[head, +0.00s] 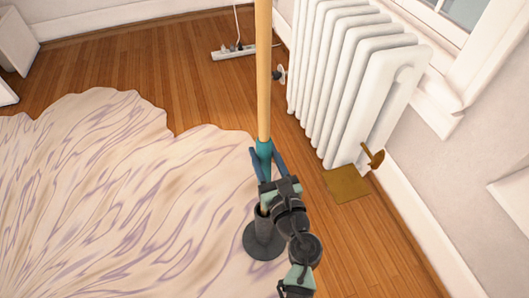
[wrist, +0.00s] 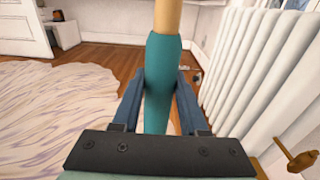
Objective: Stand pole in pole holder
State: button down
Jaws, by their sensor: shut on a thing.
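The pole (head: 264,75) is a long light-wood rod with a teal sleeve, and it stands upright in the head view. My gripper (head: 267,162) is shut on the teal sleeve. In the wrist view, its two blue fingers press on both sides of the pole's sleeve (wrist: 160,85). The pole holder (head: 257,240) is a dark grey round base with a short upright tube, just below my gripper. My gripper and wrist cover part of the tube and the pole's lower end. I cannot tell whether the pole's end is inside the tube.
A white radiator (head: 340,70) stands at the right along the wall. A yellow-brown plate (head: 347,184) lies on the floor beside a brass valve (head: 373,157). A pale patterned rug (head: 120,200) covers the left floor. A white power strip (head: 233,52) lies at the back.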

jog(key=shift+f, duration=0.45)
jog(key=c, duration=0.6)
grip_release()
jog(key=shift+o, duration=1.2)
jog(key=shift+f, duration=0.1)
jog(key=p+v, duration=0.2)
jog(key=v, duration=1.1)
